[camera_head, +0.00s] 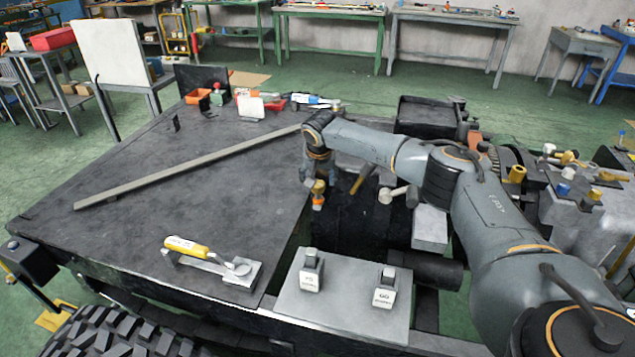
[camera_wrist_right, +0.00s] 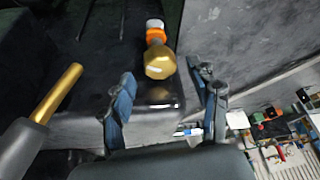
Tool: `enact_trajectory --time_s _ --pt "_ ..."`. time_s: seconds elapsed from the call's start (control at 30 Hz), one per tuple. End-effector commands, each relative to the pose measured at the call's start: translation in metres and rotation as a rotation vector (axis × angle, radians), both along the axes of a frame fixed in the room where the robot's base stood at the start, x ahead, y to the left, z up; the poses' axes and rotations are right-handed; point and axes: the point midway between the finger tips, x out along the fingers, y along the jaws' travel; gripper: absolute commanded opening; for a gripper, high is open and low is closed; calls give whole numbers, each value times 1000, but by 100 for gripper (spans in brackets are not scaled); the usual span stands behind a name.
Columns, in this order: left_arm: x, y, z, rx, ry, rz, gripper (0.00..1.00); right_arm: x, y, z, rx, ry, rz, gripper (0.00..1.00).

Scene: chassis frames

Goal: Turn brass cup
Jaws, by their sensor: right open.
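The brass cup (camera_head: 319,187) is small and gold, with an orange band and a pale tip, beside the dark block at the right edge of the dark table top. In the right wrist view the cup (camera_wrist_right: 160,62) shows its rounded, faceted brass end, with the orange band and white tip beyond it. My right gripper (camera_head: 311,172) is just by the cup in the head view. In the wrist view its two fingers (camera_wrist_right: 160,74) are spread apart, with the cup between and a little beyond their tips; no contact shows. My left gripper is not in view.
A brass rod (camera_wrist_right: 58,92) with a dark grip stands left of the fingers in the wrist view. A long metal bar (camera_head: 190,166) lies across the table top. A yellow-handled tool (camera_head: 187,246) and a grey plate with two labelled switches (camera_head: 340,312) are nearer.

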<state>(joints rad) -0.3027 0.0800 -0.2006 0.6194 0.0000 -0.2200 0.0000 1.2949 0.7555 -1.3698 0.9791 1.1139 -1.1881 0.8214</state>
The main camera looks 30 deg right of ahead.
Motion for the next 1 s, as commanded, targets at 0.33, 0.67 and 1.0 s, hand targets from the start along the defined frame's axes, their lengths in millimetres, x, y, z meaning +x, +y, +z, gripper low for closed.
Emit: enact_trajectory --time_s 0.33,0.67,1.0 --pt "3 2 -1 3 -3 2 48 8 -4 -23 0 0 2 61" --pt "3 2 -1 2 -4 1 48 8 -5 -23 -1 0 2 41" --pt "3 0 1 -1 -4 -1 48 8 -4 -22 0 1 -3 6"
